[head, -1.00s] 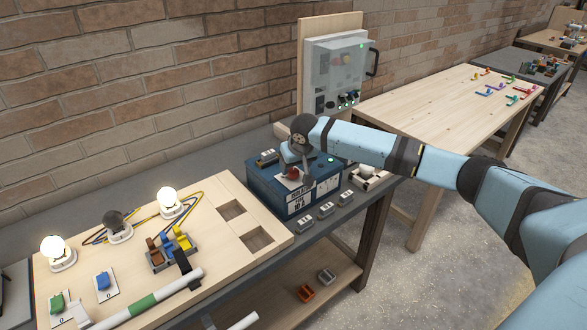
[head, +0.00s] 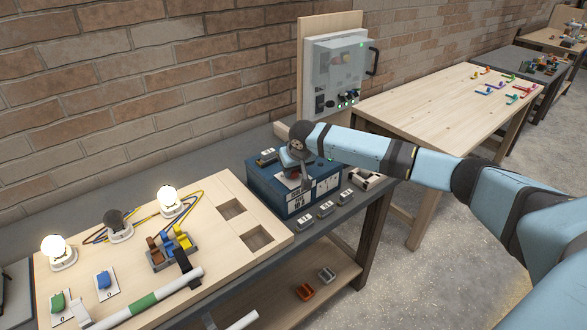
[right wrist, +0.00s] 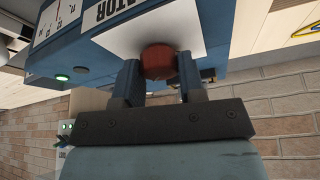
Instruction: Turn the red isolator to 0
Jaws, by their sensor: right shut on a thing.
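The red isolator is a round red knob on a white label panel on top of a blue box (head: 265,188). In the right wrist view the knob (right wrist: 158,62) sits between the two fingers of my right gripper (right wrist: 160,82), which is shut on it. In the head view the right gripper (head: 298,172) points down onto the box top and hides most of the knob. The label's 0 mark and the knob's pointer cannot be read. My left gripper is not in view.
A wooden board (head: 215,265) with lamps, switches and coloured levers lies left of the box. Several small grey switch blocks (head: 326,208) line the bench front. A grey control cabinet (head: 338,78) stands behind, near the brick wall. A wooden table (head: 430,105) is at the right.

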